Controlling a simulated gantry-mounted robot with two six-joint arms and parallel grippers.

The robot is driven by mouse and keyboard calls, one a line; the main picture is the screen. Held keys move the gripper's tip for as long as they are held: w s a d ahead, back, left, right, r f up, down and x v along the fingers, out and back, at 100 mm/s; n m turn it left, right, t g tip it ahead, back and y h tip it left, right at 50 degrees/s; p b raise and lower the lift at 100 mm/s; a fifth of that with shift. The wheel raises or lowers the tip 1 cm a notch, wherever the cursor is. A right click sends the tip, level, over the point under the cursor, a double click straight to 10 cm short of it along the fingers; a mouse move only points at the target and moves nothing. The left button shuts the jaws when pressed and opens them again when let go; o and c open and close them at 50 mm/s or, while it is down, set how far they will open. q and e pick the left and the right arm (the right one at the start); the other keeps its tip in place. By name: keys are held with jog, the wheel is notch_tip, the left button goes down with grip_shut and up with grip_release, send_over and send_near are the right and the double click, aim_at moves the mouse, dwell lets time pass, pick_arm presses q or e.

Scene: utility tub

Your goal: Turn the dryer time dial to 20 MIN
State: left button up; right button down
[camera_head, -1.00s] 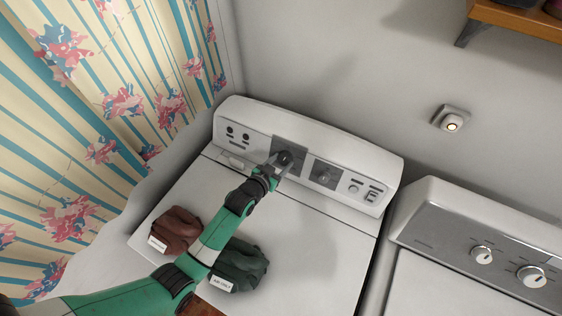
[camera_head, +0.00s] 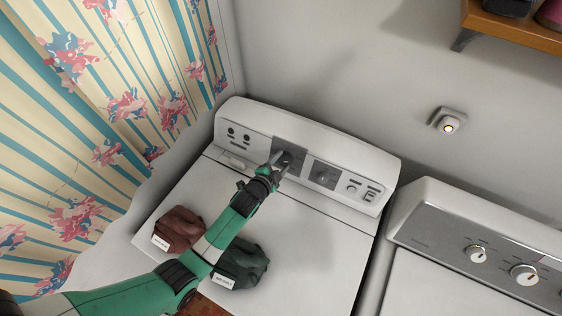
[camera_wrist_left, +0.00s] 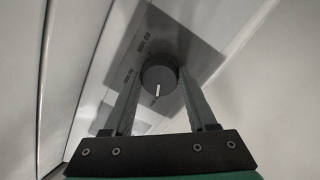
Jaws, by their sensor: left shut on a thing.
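The dark round dial (camera_head: 286,156) sits on a grey plate on the white control panel (camera_head: 258,119) of the left machine. It also shows in the left wrist view (camera_wrist_left: 160,70), with a white pointer line toward the bottom of that picture. My left gripper (camera_head: 281,164) is at this dial. In the left wrist view its fingers (camera_wrist_left: 160,82) lie on either side of the dial, shut on it. A second dial (camera_head: 323,176) on another grey plate stands to the right. My right gripper is out of view.
A red-brown cloth (camera_head: 179,229) and a dark green cloth (camera_head: 244,262) with white tags lie on the machine's top. A second machine (camera_head: 479,231) with silver knobs stands at right. A patterned curtain hangs at left. A wooden shelf (camera_head: 520,35) is at upper right.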

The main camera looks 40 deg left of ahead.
pick_arm(q)
jog(key=shift+m, duration=0.4)
jog(key=o, duration=1.4)
jog(key=shift+c, duration=0.2)
jog(key=shift+r, duration=0.1)
jog(key=shift+s+d+r+p, duration=0.1)
jog(key=shift+s+r+p, duration=0.1)
jog(key=shift+s+p, duration=0.15)
jog(key=p+v, duration=0.2)
jog(key=v, duration=0.8)
jog(key=shift+s+d+p, duration=0.15)
jog(key=shift+s+p, duration=0.2)
